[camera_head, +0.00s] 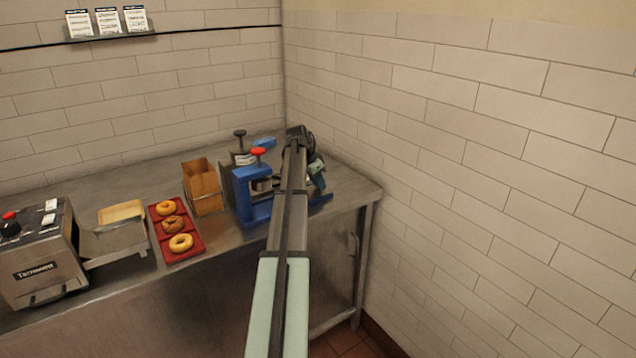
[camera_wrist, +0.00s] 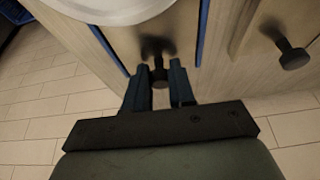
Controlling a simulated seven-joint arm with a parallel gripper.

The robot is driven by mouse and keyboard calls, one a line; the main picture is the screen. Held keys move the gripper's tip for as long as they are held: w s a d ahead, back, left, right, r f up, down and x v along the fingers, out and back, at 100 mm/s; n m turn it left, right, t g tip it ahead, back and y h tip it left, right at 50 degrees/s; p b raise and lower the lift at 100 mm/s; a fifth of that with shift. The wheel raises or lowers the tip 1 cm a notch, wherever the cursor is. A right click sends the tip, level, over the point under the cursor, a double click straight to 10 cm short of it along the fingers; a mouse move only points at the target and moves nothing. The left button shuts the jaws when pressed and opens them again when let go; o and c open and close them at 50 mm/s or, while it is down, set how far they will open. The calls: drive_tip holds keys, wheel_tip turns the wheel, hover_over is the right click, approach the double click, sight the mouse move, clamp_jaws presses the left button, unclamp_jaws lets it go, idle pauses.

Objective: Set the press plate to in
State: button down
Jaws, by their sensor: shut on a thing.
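In the wrist view, my gripper (camera_wrist: 161,88) has its two dark blue fingers on either side of a black knob (camera_wrist: 158,66) and is shut on it. The knob stands out from a pale panel (camera_wrist: 128,42) with blue edges. In the head view, a blue press frame (camera_head: 246,190) with a red knob (camera_head: 258,152) stands on the counter, left of my arm's end. My arm covers the right part of the press. I cannot tell which part is the press plate, or whether it is in.
A second black knob (camera_wrist: 291,56) is on another pale panel at right in the wrist view. Left of the press are a brown box (camera_head: 203,186), a red tray (camera_head: 190,253) with bagels, and a toaster (camera_head: 38,262). The tiled wall (camera_head: 480,150) is close on the right.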

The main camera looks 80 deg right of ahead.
sight(313, 191)
idle(0.3)
drive_tip(key=w+a, duration=0.2)
drive_tip(key=shift+w+a, duration=0.3)
drive_tip(key=shift+a, duration=0.05)
drive_tip(key=c, duration=1)
unclamp_jaws()
wheel_tip(313, 191, up, 10)
drive_tip(key=shift+r, duration=0.1)
